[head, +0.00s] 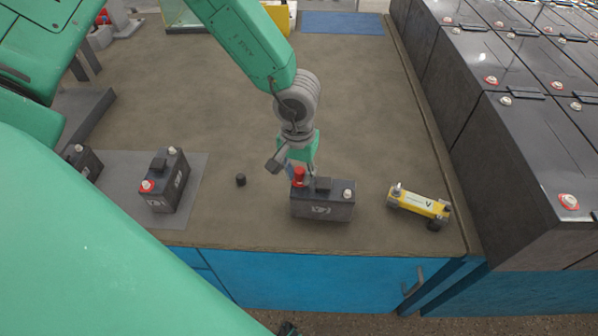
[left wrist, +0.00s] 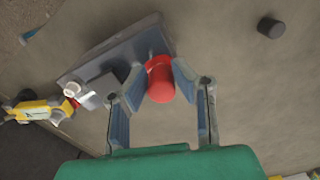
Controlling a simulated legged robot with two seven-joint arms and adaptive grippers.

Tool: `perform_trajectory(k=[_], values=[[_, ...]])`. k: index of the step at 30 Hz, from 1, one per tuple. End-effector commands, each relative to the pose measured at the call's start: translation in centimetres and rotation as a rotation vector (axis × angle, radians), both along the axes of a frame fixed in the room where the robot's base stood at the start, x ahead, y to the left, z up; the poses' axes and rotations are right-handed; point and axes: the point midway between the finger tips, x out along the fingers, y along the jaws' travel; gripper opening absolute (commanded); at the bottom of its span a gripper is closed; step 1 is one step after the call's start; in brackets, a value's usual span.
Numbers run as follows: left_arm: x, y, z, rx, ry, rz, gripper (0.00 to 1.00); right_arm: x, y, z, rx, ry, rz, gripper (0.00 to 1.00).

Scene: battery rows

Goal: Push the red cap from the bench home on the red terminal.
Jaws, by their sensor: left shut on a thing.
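A dark battery (head: 322,207) stands on the bench near its front edge; it also shows in the left wrist view (left wrist: 118,55). Its bare grey terminal (head: 347,194) is at the right end. The red cap (head: 298,175) is upright over the battery's left end, where the red terminal is hidden beneath it. My left gripper (left wrist: 157,79) is shut on the red cap (left wrist: 160,82), with a finger on each side. I cannot tell how far down the cap sits. My right gripper is not in view.
A black cap (head: 241,180) lies on the bench left of the battery. A yellow tester (head: 418,204) lies close to its right. Another battery (head: 165,182) stands on a grey mat (head: 192,190). Large battery rows (head: 520,150) stand beyond the bench's right edge.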

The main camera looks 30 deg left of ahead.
Motion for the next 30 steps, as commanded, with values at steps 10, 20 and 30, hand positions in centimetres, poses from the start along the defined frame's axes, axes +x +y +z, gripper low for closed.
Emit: perform_trajectory(k=[10, 20, 30], values=[[-0.01, -0.02, -0.44, 0.0, 0.001, 0.0, 0.1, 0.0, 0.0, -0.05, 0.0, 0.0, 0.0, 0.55], [-0.02, -0.01, -0.86, 0.0, 0.001, -0.001, 0.1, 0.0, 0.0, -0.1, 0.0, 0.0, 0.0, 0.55], [-0.02, 0.01, -0.9, 0.001, 0.001, 0.0, 0.36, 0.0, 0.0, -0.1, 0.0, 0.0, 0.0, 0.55]])
